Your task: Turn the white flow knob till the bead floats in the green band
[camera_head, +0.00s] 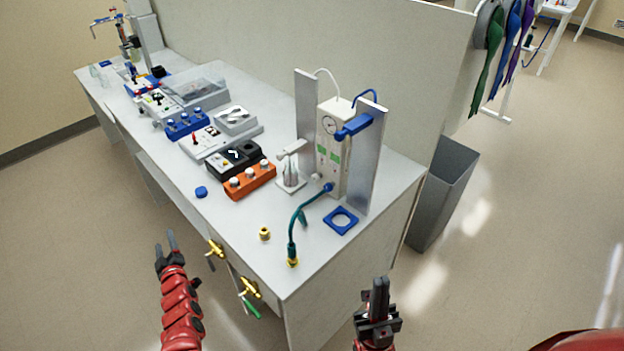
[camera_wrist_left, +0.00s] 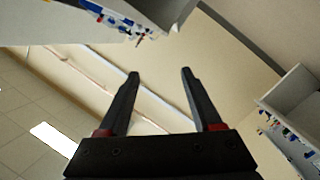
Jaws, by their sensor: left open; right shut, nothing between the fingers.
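The bead is too small to make out, and I cannot tell which green patch is the band. My left gripper (camera_head: 165,240) is open and empty, off the bench's front edge, away from the unit. It also shows open in the left wrist view (camera_wrist_left: 160,72). My right gripper (camera_head: 380,285) is shut and empty, in front of the bench's right end.
Yellow valves (camera_head: 250,288) stick out from the bench front. A grey bin (camera_head: 443,195) stands right.

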